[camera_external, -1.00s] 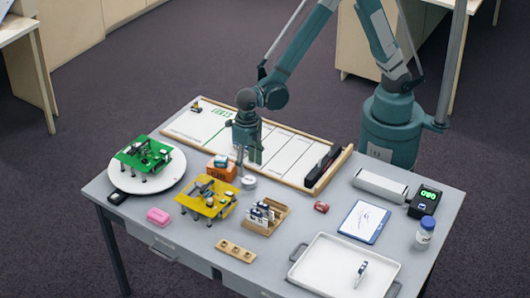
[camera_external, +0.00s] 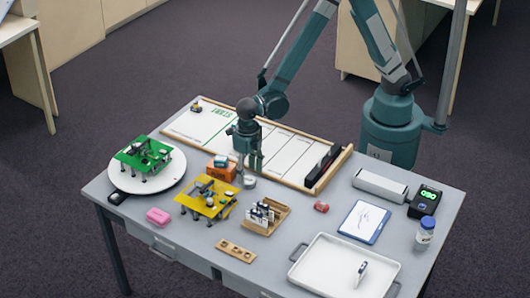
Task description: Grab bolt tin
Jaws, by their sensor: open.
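A small round pale metal tin (camera_external: 249,183), which looks like the bolt tin, stands on the grey table beside the lower edge of the white board. My gripper (camera_external: 248,171) points down right over it, open, with its fingers close above or around the tin. At this size I cannot tell whether the fingers touch it. The gripper partly covers the tin's top.
An orange box (camera_external: 221,171) stands close to the left of the tin. A yellow platform (camera_external: 208,204) and a wooden card holder (camera_external: 264,220) are nearer the front. The wood-framed board (camera_external: 290,150) lies behind. A white tray (camera_external: 325,268) is at front right.

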